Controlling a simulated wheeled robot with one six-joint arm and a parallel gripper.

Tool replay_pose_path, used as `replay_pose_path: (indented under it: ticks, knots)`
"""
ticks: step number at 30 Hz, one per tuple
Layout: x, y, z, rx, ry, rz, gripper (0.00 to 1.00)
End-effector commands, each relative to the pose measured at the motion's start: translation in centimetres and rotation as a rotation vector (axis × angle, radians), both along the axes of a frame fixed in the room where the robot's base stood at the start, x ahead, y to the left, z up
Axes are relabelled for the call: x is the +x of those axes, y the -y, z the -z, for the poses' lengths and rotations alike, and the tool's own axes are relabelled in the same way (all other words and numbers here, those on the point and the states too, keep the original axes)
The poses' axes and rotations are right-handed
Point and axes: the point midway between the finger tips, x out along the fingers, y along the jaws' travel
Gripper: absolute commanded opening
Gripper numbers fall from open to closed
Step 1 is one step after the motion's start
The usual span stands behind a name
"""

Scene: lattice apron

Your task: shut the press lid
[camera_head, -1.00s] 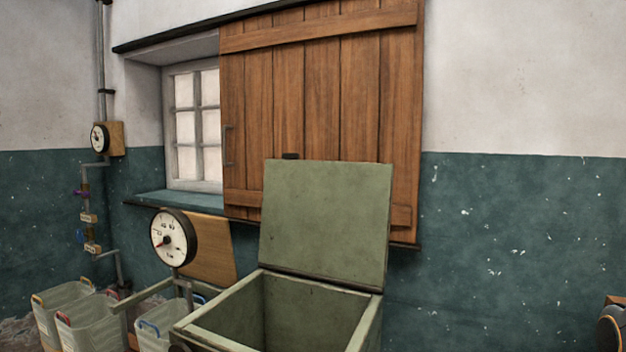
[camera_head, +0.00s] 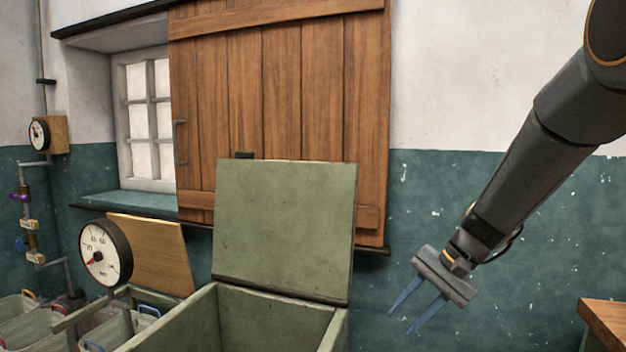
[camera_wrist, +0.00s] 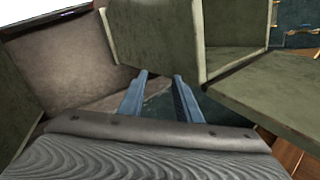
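The press is a green box (camera_head: 180,322) with its square green lid (camera_head: 284,230) standing raised at the back edge, leaning slightly back. The box is open at the top and its inside shows empty as far as I can see. My gripper (camera_head: 408,314) hangs to the right of the lid and box, pointing down and left, apart from both in the head view. Its two blue fingers are spread with nothing between them. In the wrist view, the fingers (camera_wrist: 160,92) show in front of green panels (camera_wrist: 160,35), whose exact parts I cannot tell.
A round dial gauge (camera_head: 105,253) stands left of the press, with clear plastic bins (camera_head: 30,325) below. A wooden shutter (camera_head: 280,90) and window (camera_head: 148,120) are on the wall behind. A wooden surface (camera_head: 608,320) is at the lower right.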

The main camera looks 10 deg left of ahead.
Motion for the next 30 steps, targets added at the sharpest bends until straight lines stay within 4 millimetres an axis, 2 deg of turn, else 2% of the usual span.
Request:
replay_pose_path:
  ticks: [1, 3, 5, 6, 9, 12, 15, 18, 21, 26, 30]
  knots:
    - [3.4, -1.7, -1.3, 0.086, 0.001, 0.034, 0.31]
    - [7.7, -3.9, -3.5, 0.217, 0.008, 0.075, 0.31]
    - [11.2, -5.7, -5.7, 0.333, 0.019, 0.102, 0.31]
    - [13.1, -7.2, -7.5, 0.41, 0.027, 0.111, 0.31]
    - [17.0, -10.9, -12.7, 0.601, 0.055, 0.112, 0.31]
    - [19.7, -13.7, -17.4, 0.77, 0.082, 0.1, 0.31]
    - [20.9, -15.7, -21.0, 0.889, 0.1, 0.081, 0.31]
    - [21.5, -16.7, -23.2, 0.96, 0.113, 0.069, 0.31]
    - [21.7, -17.1, -24.2, 0.992, 0.119, 0.064, 0.31]
    - [21.8, -17.7, -24.4, 0.998, 0.119, 0.061, 0.31]
    - [21.9, -19.4, -24.4, 0.998, 0.118, 0.061, 0.31]
